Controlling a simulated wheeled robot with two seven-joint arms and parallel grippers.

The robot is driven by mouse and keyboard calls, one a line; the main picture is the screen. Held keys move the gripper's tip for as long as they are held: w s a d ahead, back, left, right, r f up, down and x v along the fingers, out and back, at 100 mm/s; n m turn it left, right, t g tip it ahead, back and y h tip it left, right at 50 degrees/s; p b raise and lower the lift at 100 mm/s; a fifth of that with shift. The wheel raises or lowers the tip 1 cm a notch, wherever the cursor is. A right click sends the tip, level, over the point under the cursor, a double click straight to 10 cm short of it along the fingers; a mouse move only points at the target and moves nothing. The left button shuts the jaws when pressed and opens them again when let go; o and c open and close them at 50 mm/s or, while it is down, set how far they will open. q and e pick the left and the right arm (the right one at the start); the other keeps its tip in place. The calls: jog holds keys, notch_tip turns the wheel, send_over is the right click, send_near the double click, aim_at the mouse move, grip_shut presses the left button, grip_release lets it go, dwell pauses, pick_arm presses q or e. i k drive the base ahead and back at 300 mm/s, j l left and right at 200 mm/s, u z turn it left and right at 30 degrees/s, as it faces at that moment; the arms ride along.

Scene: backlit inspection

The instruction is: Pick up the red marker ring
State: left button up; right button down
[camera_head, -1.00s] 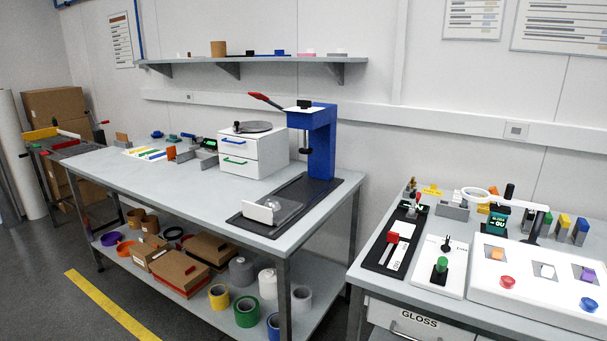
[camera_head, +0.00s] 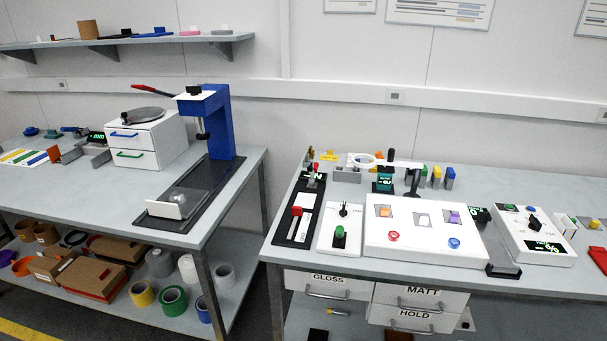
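I cannot pick out a red marker ring with certainty. A small round red piece (camera_head: 393,236) sits on the front of the white sloped panel (camera_head: 378,250) on the right bench, and it looks more like a push button than a loose ring. Neither of my grippers is in view.
The left bench (camera_head: 222,177) holds a blue press (camera_head: 220,125) and a white drawer unit (camera_head: 150,140). Tape rolls (camera_head: 173,300) and boxes (camera_head: 92,278) fill its lower shelf. A gap separates the benches. Drawers labelled GLOSS (camera_head: 328,281), MATT and HOLD hang under the right bench.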

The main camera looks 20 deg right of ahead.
aim_at(392, 233)
jog(key=z, duration=1.4)
